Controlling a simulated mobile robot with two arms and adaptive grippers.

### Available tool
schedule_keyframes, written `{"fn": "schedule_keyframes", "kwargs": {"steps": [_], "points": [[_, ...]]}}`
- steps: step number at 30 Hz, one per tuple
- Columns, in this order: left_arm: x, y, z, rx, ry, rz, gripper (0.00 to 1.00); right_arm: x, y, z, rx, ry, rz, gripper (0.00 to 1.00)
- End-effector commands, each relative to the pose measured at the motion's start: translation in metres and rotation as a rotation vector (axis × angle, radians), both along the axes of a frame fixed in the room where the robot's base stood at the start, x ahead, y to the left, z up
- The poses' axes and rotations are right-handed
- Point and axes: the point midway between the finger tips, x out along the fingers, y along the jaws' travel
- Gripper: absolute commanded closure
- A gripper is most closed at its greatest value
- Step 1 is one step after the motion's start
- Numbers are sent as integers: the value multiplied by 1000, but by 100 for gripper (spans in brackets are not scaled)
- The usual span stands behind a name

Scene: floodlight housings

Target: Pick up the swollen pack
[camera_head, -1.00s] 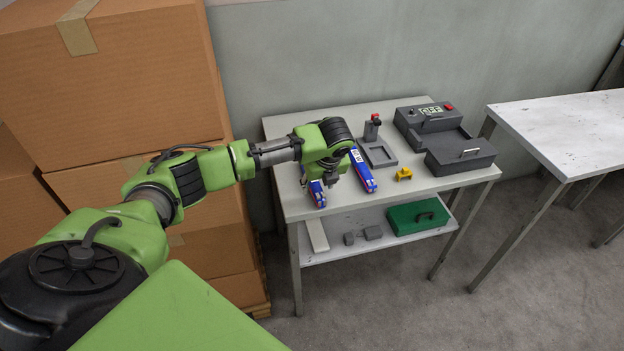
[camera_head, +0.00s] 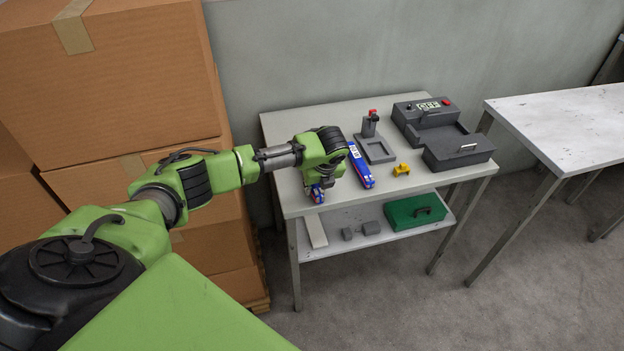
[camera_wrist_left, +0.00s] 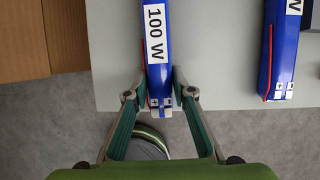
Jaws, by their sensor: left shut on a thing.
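Two blue packs with white labels lie side by side on the grey table. The left pack (camera_wrist_left: 157,74) is marked "100 W", and its red side stripe looks bowed in the left wrist view. My left gripper (camera_wrist_left: 158,92) is shut on this pack near its front end, one finger on each side. In the head view, my left gripper (camera_head: 317,190) hides most of that pack, leaving only its front end (camera_head: 316,196) showing. The other pack (camera_head: 361,166) lies just to the right, apart from the gripper; its red stripe looks straight (camera_wrist_left: 281,60). My right gripper is not in view.
On the table (camera_head: 340,203) stand a small grey stand with a red top (camera_head: 371,125), a yellow piece (camera_head: 401,169) and a grey device with a display (camera_head: 430,112). A green box (camera_head: 416,212) sits on the shelf below. Stacked cartons (camera_head: 115,80) rise at left.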

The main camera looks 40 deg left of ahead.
Motion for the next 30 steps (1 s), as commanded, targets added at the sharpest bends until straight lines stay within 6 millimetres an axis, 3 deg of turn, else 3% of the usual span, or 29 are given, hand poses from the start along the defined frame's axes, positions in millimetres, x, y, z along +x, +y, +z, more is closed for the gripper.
{"fn": "schedule_keyframes", "kwargs": {"steps": [7, 12, 17, 23, 30], "points": [[2, 1, 11, 0, -5, 1, 100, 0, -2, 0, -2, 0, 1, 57], [2, 1, 35, 0, -7, 0, 100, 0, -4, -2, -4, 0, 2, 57], [-18, -1, 55, 2, -4, -2, 100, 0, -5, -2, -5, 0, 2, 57], [-51, -6, 94, 2, -6, -2, 100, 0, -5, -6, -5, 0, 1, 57], [-97, -12, 112, 3, -3, -1, 100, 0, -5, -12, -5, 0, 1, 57]]}}
